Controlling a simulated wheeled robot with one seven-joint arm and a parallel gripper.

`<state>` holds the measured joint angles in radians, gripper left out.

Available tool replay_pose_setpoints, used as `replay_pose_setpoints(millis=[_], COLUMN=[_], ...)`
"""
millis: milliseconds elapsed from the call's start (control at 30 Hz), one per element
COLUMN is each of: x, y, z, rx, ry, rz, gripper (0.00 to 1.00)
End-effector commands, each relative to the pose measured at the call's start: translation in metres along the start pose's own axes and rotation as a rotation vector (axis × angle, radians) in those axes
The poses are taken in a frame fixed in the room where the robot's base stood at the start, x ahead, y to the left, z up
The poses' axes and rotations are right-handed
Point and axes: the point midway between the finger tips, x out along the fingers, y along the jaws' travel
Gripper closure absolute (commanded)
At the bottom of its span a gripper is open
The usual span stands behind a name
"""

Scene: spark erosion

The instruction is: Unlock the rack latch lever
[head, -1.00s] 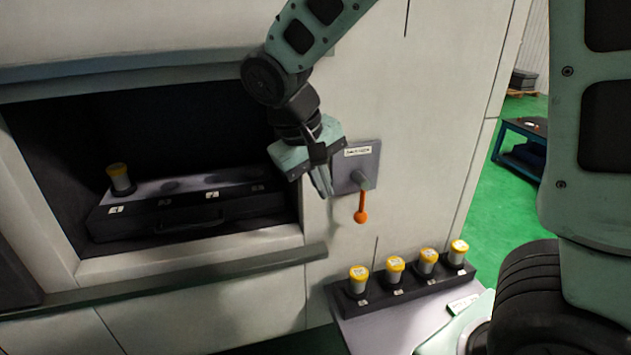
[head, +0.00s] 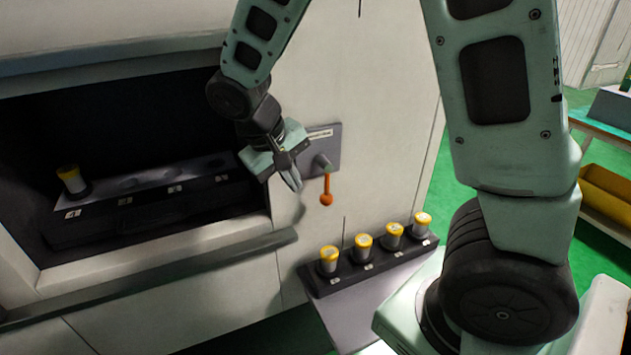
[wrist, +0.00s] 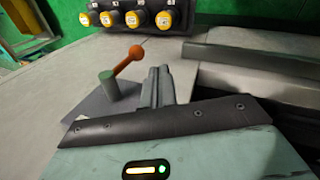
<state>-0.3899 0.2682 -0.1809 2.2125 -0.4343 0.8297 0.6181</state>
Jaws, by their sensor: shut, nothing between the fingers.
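The rack latch lever (head: 326,190) is an orange arm with a round knob, hanging straight down from a grey pivot on a grey labelled plate (head: 328,140) on the machine's front wall. My gripper (head: 293,181) is shut and empty, just left of the lever and apart from it in the head view. In the wrist view the lever (wrist: 127,60) runs from its grey pivot up towards the knob, and my shut fingertips (wrist: 158,76) are beside it. I cannot tell whether the fingers touch it.
Left of the plate, an open recess holds a dark rack (head: 150,205) with one yellow-capped cylinder (head: 72,180). A ledge (head: 170,278) runs below the opening. Below the lever, a dark holder (head: 372,268) carries several yellow-capped cylinders.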

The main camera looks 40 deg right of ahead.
Motion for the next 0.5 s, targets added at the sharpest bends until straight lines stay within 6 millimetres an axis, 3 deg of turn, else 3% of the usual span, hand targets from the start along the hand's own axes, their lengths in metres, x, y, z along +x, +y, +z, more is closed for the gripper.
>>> replay_pose_setpoints(millis=[200, 500], x=[0.044, 0.056], y=[0.001, 0.035], z=[0.001, 0.000], rx=[0.000, 0.002], ry=[-0.006, -0.001], rz=[0.002, 0.001], gripper=[1.00, 1.00])
